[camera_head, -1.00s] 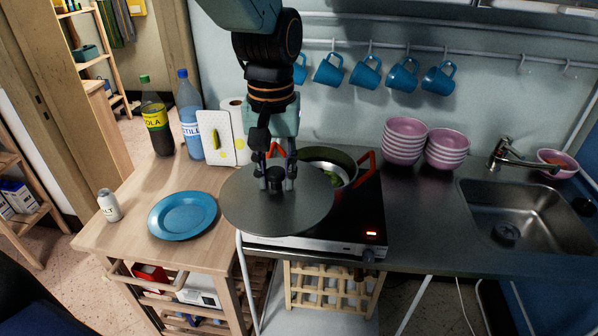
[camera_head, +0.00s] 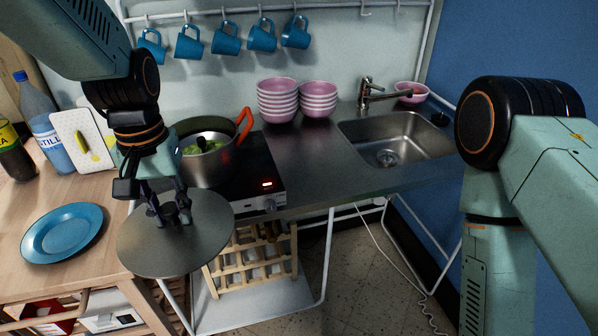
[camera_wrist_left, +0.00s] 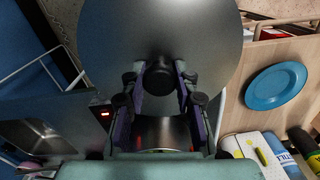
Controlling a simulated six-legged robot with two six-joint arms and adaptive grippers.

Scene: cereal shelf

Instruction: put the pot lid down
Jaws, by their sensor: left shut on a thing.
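The pot lid (camera_head: 150,245) is a round, flat grey metal disc with a black knob. My left gripper (camera_head: 172,210) is shut on the knob and holds the lid roughly level in the air, in front of the stove and right of the blue plate. In the left wrist view the fingers (camera_wrist_left: 160,82) sit on both sides of the dark knob, with the lid (camera_wrist_left: 190,25) beyond. The open pot (camera_head: 212,168) with red-orange handles stands on the stove with green food inside. My right arm shows at the right, but its gripper is out of view.
The blue plate (camera_head: 62,235) lies on the wooden table (camera_head: 112,190), with bottles and a white board behind. The dark counter (camera_head: 300,160) is clear between the stove (camera_head: 258,175) and sink (camera_head: 395,145). Pink bowls (camera_head: 278,100) stand at its back. Blue mugs (camera_head: 226,38) hang above.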

